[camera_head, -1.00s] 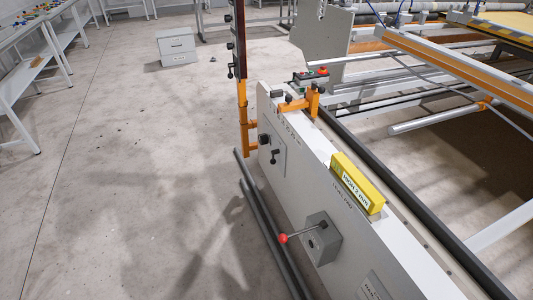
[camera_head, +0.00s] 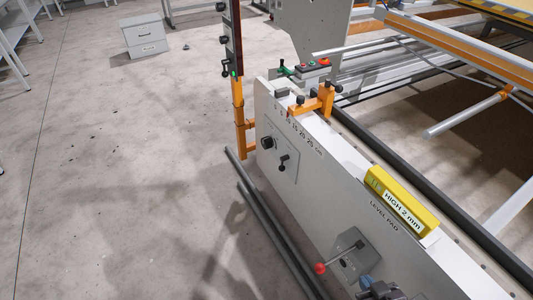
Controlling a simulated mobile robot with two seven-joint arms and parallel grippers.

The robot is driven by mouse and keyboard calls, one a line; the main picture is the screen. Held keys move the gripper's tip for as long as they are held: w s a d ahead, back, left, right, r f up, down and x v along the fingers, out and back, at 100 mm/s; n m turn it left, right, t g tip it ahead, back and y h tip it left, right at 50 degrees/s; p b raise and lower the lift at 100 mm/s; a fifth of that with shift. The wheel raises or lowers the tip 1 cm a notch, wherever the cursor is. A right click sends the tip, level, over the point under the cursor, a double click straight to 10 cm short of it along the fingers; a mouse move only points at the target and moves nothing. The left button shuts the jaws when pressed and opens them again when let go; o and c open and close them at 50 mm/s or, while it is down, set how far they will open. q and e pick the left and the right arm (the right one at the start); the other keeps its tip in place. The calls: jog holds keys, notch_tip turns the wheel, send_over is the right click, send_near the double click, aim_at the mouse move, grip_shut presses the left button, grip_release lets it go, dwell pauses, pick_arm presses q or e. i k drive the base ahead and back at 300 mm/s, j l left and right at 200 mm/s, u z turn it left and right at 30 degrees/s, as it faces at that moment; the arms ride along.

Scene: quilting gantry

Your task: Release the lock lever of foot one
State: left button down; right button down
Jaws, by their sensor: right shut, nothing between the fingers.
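A grey box (camera_head: 350,255) sits on the side of the white frame panel, low in the picture. A thin metal lever with a red ball knob (camera_head: 319,268) sticks out from it to the left and slopes down. I cannot read a label naming it foot one. My right gripper (camera_head: 368,284) shows at the bottom edge, just below and right of the box. It is shut and empty; whether it touches the box or lever is unclear. The knob stands clear to its left. My left gripper is not in view.
A yellow level (camera_head: 400,200) marked "HIGH 2 mm" lies on the level pad atop the frame. A black-handled lever (camera_head: 283,161) and knob are further along the panel. Dark rails (camera_head: 270,225) run along the floor beside it. The floor at left is clear.

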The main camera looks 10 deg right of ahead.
aim_at(281, 168)
jog(key=i+j, duration=1.1)
jog(key=j, duration=0.15)
jog(key=l+z, duration=0.05)
